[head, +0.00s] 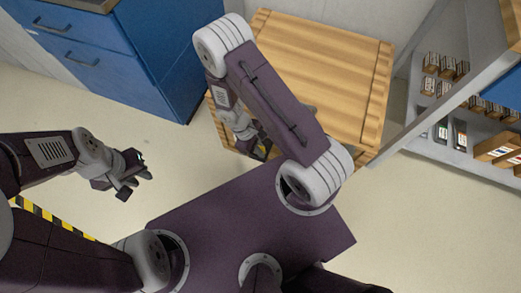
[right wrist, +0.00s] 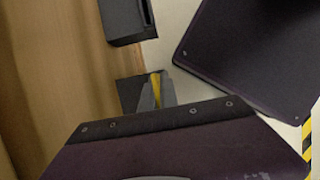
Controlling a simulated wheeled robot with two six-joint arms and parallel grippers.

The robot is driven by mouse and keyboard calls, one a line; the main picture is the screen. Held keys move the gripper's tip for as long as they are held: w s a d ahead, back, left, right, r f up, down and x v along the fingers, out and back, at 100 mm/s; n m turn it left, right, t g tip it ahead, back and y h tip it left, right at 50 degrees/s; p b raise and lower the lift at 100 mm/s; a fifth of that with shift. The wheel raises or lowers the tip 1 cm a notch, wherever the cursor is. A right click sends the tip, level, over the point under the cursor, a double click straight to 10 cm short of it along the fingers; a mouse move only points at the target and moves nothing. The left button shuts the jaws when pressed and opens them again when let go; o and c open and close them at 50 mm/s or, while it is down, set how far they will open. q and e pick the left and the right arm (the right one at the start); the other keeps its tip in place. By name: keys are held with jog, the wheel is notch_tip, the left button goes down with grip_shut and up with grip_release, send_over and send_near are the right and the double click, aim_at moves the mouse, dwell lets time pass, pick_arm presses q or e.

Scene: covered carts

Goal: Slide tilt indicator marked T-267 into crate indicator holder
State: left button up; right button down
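The wooden crate (head: 325,62) stands at the top centre of the head view. My right arm crosses in front of it and hides part of its near side. My right gripper (head: 262,148) is low at the crate's near left side. In the right wrist view its dark fingers (right wrist: 140,60) stand apart with nothing visible between them. A small grey and yellow piece (right wrist: 155,92) shows by the lower finger; I cannot tell what it is. My left gripper (head: 130,178) is empty over the floor, its fingers apart. I cannot make out the indicator holder or any T-267 marking.
A grey shelf unit (head: 420,113) at the right holds several small boxes (head: 447,68), small dark-framed cards (head: 441,131) and brown cartons (head: 497,149). Their labels are unreadable. A blue drawer cabinet (head: 120,50) stands at upper left. Floor between cabinet and crate is clear.

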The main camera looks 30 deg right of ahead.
jog(key=shift+f+b, duration=0.35)
jog(key=shift+f, duration=0.2)
jog(key=shift+r, duration=0.1)
jog(key=shift+r+p, duration=0.55)
jog(key=shift+p, duration=0.1)
jog(key=shift+f, duration=0.1)
